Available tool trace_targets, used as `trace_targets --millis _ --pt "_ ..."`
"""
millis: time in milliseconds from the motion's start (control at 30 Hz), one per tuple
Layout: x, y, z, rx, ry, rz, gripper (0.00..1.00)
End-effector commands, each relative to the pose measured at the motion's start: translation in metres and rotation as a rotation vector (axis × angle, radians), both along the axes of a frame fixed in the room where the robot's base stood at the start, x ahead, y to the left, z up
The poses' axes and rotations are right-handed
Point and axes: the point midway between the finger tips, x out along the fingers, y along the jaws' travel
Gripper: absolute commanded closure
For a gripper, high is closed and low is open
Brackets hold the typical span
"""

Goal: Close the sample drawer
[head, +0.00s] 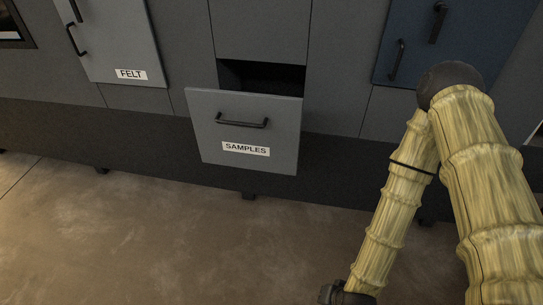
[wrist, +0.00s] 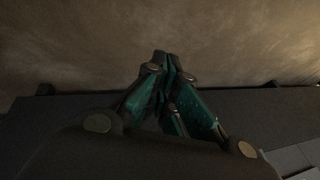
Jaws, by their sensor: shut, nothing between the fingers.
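The sample drawer (head: 246,132) is a grey front with a black bar handle and a white SAMPLES label. In the head view it stands pulled out from the cabinet, with a dark gap showing behind its top edge. My arm comes in at the right and bends down toward the bottom edge, to the right of the drawer. My gripper (wrist: 166,62) shows in the wrist view with its fingertips together and nothing between them. Its fingertips are out of sight in the head view, and I see no contact with the drawer.
A grey FELT door (head: 112,40) with a black handle is at the upper left. A dark blue panel (head: 455,40) with black handles is at the upper right. The brown floor (head: 130,230) in front of the drawer is clear.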

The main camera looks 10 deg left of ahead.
Motion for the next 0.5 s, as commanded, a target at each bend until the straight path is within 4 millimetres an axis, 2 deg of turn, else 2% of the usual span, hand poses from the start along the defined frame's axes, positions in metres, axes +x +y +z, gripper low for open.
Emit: trace_targets --millis 33,167,300,500 --pt "0.020 0.025 -0.012 0.051 -0.061 -0.037 1.00" --pt "0.069 0.081 -0.003 0.182 -0.216 -0.144 1.00" --pt "0.117 0.132 0.020 0.332 -0.371 -0.274 1.00" --pt "0.177 0.186 0.070 0.557 -0.574 -0.480 1.00"
